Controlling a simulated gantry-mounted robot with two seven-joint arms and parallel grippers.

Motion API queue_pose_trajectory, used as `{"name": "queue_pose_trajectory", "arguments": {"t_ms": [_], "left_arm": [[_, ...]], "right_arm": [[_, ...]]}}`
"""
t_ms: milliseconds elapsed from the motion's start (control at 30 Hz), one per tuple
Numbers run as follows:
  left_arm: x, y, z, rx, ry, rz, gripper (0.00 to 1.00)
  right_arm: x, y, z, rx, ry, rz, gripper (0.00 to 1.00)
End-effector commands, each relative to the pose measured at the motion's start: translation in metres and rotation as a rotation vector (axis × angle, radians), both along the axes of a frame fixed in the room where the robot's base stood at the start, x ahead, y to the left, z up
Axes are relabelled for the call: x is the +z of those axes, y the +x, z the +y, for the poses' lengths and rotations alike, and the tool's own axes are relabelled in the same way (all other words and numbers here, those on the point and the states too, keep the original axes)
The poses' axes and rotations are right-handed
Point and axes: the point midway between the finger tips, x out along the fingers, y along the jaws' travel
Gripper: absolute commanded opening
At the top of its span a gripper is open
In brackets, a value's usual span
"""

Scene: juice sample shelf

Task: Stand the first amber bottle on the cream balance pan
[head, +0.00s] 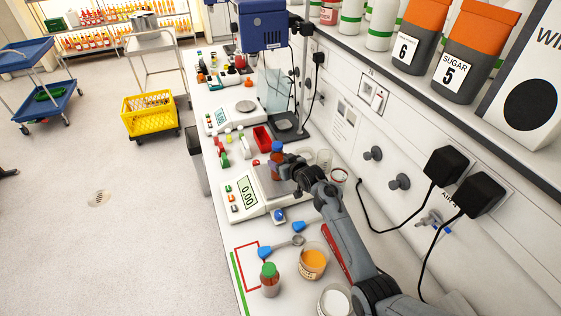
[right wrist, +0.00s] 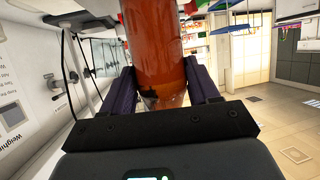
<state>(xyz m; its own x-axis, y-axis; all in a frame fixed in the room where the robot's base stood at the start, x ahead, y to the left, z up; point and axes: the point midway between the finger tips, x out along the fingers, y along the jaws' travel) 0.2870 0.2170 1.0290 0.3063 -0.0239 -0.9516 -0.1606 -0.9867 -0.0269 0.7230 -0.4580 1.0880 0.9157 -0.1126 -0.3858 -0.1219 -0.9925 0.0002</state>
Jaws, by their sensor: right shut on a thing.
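My right gripper (head: 281,163) is shut on an amber bottle with a blue cap (head: 277,147), held roughly upright over the balance pan (head: 266,184). The pan is the plate of a cream balance (head: 243,205) whose display reads 0.00. I cannot tell whether the bottle's base touches the pan. In the right wrist view the amber bottle (right wrist: 163,50) fills the gap between the two dark fingers. A second amber bottle, with a green cap (head: 270,281), stands at the near end of the bench by a red outline. My left gripper is not in view.
A beaker of orange liquid (head: 313,263) and a white-filled container (head: 334,300) stand on the near bench. A blue-handled scoop lies beside them. A red tray (head: 262,139) and another balance (head: 228,115) are beyond the pan. The wall with plugs (head: 448,166) bounds the right side.

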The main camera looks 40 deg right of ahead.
Motion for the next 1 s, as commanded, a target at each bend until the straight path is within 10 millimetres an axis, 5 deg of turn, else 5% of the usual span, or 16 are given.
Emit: {"name": "queue_pose_trajectory", "arguments": {"t_ms": [367, 400, 567, 1000], "left_arm": [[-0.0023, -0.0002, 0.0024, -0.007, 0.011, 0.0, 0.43], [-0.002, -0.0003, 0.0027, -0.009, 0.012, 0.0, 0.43], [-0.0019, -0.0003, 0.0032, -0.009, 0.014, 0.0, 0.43], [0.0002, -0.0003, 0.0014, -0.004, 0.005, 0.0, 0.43]], "right_arm": [[-0.003, 0.0002, -0.0003, 0.0, 0.0, -0.003, 0.19], [-0.0038, 0.0, -0.0002, 0.0, 0.0, -0.001, 0.63], [-0.0035, -0.0001, -0.0001, 0.0, 0.001, -0.001, 0.86], [0.0023, -0.0035, 0.0003, 0.0, 0.0, -0.002, 0.86]]}}
